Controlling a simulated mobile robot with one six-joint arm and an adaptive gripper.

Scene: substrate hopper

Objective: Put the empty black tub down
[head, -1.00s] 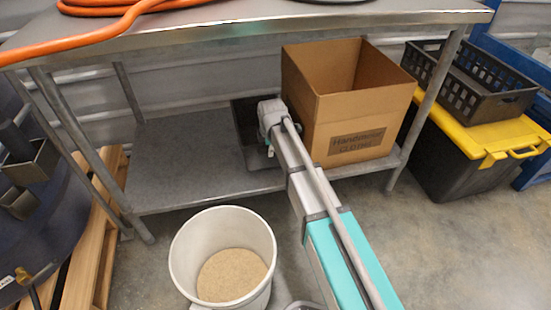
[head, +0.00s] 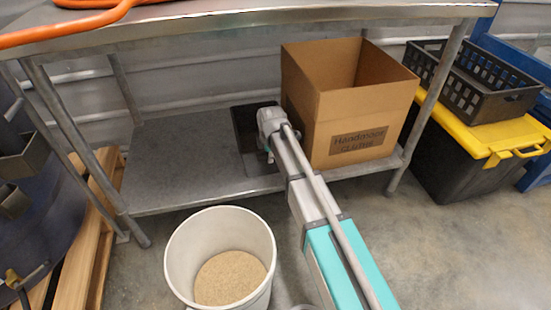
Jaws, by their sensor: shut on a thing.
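The black tub (head: 243,128) is at the lower shelf of the steel table, just left of the cardboard box. My arm hides its right side, and I cannot tell whether its base touches the shelf. My gripper (head: 268,154) is at the tub's right side, shut on it; the fingertips are mostly hidden by my own wrist. The lower shelf (head: 180,160) is grey metal and bare to the left of the tub.
An open cardboard box (head: 350,115) stands on the shelf's right end, close beside my wrist. A white bucket (head: 180,255) with tan grains stands on the floor in front. Table legs (head: 80,150) bound the shelf. A yellow-lidded bin (head: 495,135) carries a black crate (head: 480,95) at right.

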